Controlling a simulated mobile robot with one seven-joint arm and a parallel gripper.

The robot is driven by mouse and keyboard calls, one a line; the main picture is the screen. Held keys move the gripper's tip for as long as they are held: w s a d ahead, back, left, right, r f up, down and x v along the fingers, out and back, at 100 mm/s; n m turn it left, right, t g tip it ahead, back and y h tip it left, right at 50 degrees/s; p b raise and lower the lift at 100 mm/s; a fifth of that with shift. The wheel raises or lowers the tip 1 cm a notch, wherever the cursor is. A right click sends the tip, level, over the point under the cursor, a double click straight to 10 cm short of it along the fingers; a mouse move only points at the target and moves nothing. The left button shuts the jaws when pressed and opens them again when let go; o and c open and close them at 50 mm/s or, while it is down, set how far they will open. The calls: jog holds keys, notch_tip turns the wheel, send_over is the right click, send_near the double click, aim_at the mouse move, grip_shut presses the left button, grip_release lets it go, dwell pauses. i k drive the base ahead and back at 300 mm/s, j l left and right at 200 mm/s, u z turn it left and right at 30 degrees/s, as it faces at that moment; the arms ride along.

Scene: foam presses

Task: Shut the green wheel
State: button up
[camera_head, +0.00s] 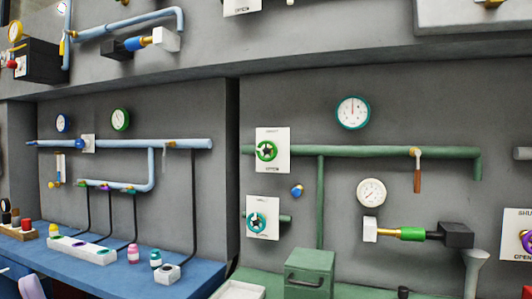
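A green wheel (266,151) sits on a white plate (281,138) on the grey wall, at the left end of a green pipe (355,151). The plate has small lettering that is too small to read surely. A second, teal wheel (256,223) sits on another white plate (272,204) below it. Nothing covers the green wheel. How far it is turned I cannot tell. My gripper is not in view.
A green box (309,274) stands below the pipes. A blue bench (110,280) with bottles runs along the left. Gauges (353,113), a horizontal valve with a green band (412,233) and a grey funnel shape (474,268) are to the right. The wall before the wheel is clear.

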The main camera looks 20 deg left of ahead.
aim_at(266, 151)
jog(key=i+j+z, duration=0.2)
jog(key=j+z, duration=0.25)
jog(key=j, duration=0.75)
jog(key=j+z, duration=0.45)
jog(key=j, duration=0.7)
